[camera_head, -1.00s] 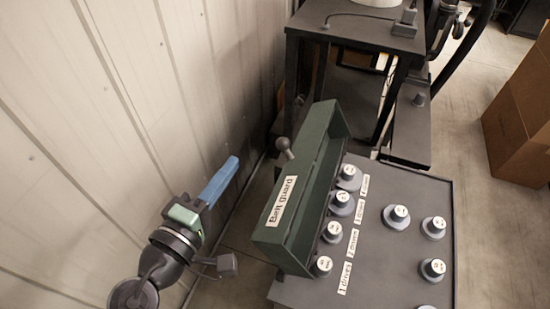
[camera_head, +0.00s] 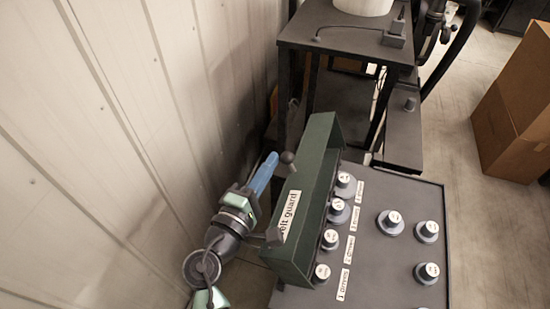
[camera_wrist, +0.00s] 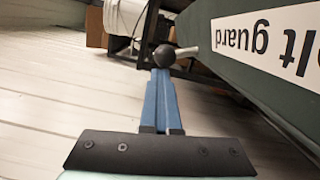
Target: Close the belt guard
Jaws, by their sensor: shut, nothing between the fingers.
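The belt guard (camera_head: 318,191) is a dark green, open-sided cover with a white label. It stands raised along the left edge of the grey machine top (camera_head: 380,262), its hollow side facing the pulleys. A dark ball knob (camera_head: 287,157) on a light rod sticks out from its labelled outer face; the knob shows in the wrist view (camera_wrist: 164,56) too. My gripper (camera_head: 272,156) is on the wall side of the guard. Its blue fingers are shut together and empty, with their tips at the knob. I cannot tell whether they touch it.
Several grey pulleys (camera_head: 390,222) with white-labelled caps stand on the machine top, right of the guard. A pale panelled wall (camera_head: 110,150) runs close on the left. A dark table (camera_head: 340,38) stands behind. A cardboard box (camera_head: 512,125) is at the right, across open floor.

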